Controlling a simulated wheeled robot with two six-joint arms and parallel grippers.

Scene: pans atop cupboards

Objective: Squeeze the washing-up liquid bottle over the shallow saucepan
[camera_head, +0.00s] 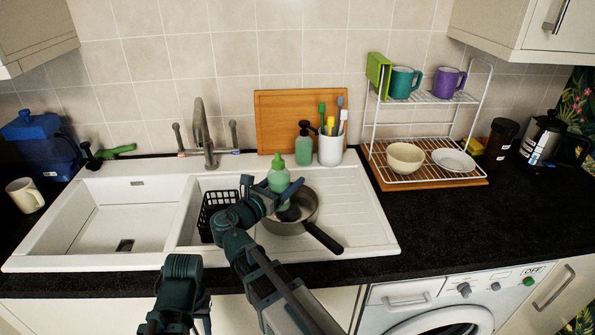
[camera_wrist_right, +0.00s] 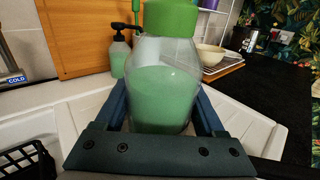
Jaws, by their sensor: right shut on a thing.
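The washing-up liquid bottle (camera_head: 278,178) is clear with green liquid and a green cap, and it is upright. My right gripper (camera_head: 280,191) is shut on it; in the wrist view the fingers flank the bottle (camera_wrist_right: 162,97), with its top cut off by the frame. The shallow saucepan (camera_head: 308,204) is grey with a dark handle pointing front right, and rests on the sink unit. The bottle shows over the pan's back left part in the head view; its height above the pan is hard to tell. My gripper and arm hide the pan's left side.
A black basket (camera_head: 213,205) stands left of the pan in the small basin. A pump bottle (camera_head: 304,148) and a white pot of brushes (camera_head: 331,149) stand behind. The tap (camera_head: 203,135) rises to the back left. The ribbed drainer (camera_head: 355,210) right of the pan is clear.

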